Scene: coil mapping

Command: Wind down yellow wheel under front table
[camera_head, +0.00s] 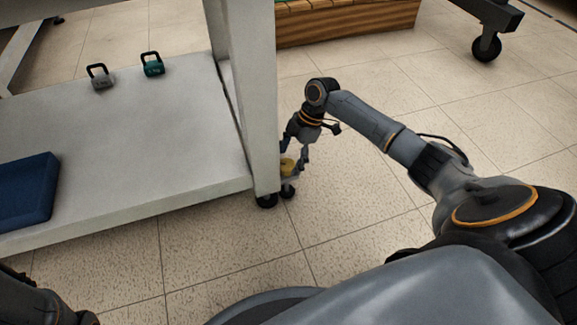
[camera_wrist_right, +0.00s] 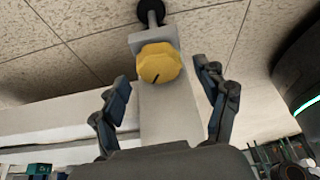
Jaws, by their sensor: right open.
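The yellow wheel (camera_head: 288,165) sits low at the foot of the front table's (camera_head: 120,170) near right leg, just above a black caster. In the right wrist view the yellow wheel (camera_wrist_right: 159,64) shows as a faceted knob with a dark mark, in front of the pale leg. My right gripper (camera_head: 298,150) reaches down beside the leg. In the right wrist view its two fingers (camera_wrist_right: 165,88) are spread wide on either side of the wheel, open and apart from it. My left arm shows only in part at the lower left, and its gripper is not visible.
A grey padlock-like block (camera_head: 101,78), a green one (camera_head: 153,65) and a blue tray (camera_head: 28,190) are on the table's lower shelf. A wooden crate (camera_head: 345,22) stands behind. A black caster (camera_head: 486,47) is at the upper right.

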